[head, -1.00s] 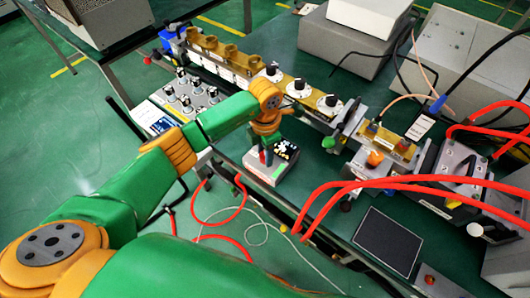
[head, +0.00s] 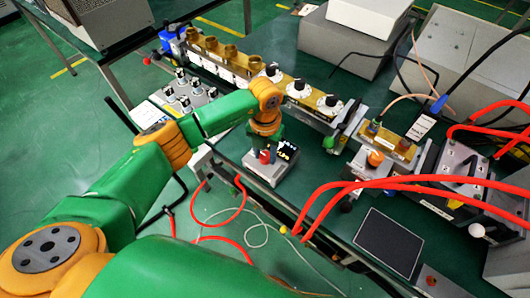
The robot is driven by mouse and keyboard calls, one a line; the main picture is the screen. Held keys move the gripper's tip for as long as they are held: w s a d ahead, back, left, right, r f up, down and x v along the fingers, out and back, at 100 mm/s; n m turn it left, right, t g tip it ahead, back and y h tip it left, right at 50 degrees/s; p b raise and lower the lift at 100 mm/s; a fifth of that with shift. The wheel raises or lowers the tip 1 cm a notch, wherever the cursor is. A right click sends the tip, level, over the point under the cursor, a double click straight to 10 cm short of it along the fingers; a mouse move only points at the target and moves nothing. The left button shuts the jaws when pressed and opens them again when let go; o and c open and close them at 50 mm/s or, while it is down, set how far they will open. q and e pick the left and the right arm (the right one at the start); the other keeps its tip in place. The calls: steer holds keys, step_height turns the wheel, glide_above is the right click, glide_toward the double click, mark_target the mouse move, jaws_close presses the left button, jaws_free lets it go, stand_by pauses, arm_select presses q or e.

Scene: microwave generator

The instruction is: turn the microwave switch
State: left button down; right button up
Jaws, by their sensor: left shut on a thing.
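A small grey box (head: 262,170) with a dark lit display (head: 287,150) stands near the front edge of the green bench. A red post (head: 264,157) shows on its front left. My left gripper (head: 266,143) points down at the top of this box and is shut at the microwave switch. The switch and the fingertips are mostly hidden by my orange wrist. My right gripper is not in view.
A brass waveguide bench (head: 240,62) with several white dials runs behind my left wrist. A grey panel with several knobs (head: 187,95) lies left of it. Red hoses (head: 400,181) cross the right side. A dark square pad (head: 388,241) lies front right.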

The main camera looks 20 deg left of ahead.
mark_target(265, 155)
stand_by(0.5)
arm_select(q)
steer(key=shift+c, duration=2.3)
jaws_free()
step_height(265, 155, up, 7)
steer(key=shift+r+b, duration=0.1)
steer(key=shift+b, duration=0.65)
